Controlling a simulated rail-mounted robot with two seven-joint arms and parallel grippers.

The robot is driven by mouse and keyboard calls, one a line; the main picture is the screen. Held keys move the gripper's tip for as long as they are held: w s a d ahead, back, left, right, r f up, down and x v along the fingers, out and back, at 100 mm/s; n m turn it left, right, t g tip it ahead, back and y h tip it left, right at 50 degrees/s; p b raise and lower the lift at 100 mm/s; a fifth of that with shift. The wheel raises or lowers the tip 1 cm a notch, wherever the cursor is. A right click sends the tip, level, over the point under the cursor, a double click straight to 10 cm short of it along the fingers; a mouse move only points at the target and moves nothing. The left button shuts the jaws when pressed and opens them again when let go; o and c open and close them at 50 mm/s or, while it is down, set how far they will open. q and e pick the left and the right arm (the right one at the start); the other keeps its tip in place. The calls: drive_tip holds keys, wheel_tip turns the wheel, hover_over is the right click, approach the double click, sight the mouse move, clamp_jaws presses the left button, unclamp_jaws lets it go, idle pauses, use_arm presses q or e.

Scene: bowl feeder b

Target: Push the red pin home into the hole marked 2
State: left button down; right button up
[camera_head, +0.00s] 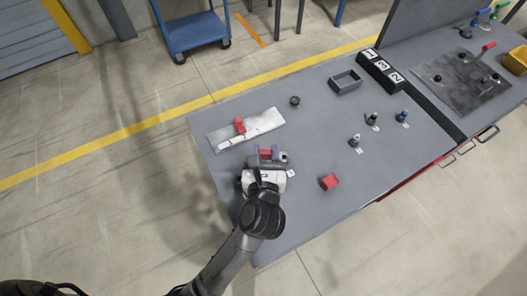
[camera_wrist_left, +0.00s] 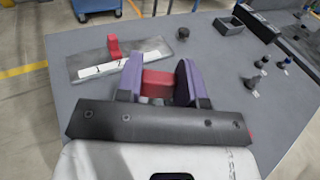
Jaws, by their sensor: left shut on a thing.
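My left gripper (camera_head: 266,154) has purple fingers and is shut on a red piece (camera_wrist_left: 158,84), above the table's near left part. I cannot tell whether this piece is a pin, as its lower part is hidden. A grey plate (camera_head: 218,135) with a white marked strip lies just beyond the gripper. A red upright piece (camera_head: 239,125) stands on the plate and also shows in the wrist view (camera_wrist_left: 113,47). It stands apart from my fingers. The strip's marks (camera_wrist_left: 97,71) are too small to read surely, and the holes are not clear. My right gripper is not in view.
A red block (camera_head: 328,182) lies right of my gripper. Several small dark-topped parts (camera_head: 372,119) stand with labels farther right. A grey tray (camera_head: 345,82), a dark ring (camera_head: 294,101) and a black numbered box (camera_head: 380,70) are at the back. The middle of the table is clear.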

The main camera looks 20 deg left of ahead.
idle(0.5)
use_arm(q)
drive_tip(key=shift+f+b, duration=1.9)
drive_tip(key=shift+f, duration=1)
drive_tip(key=shift+f+p, duration=0.3)
drive_tip(key=shift+f, duration=0.9)
idle(3.4)
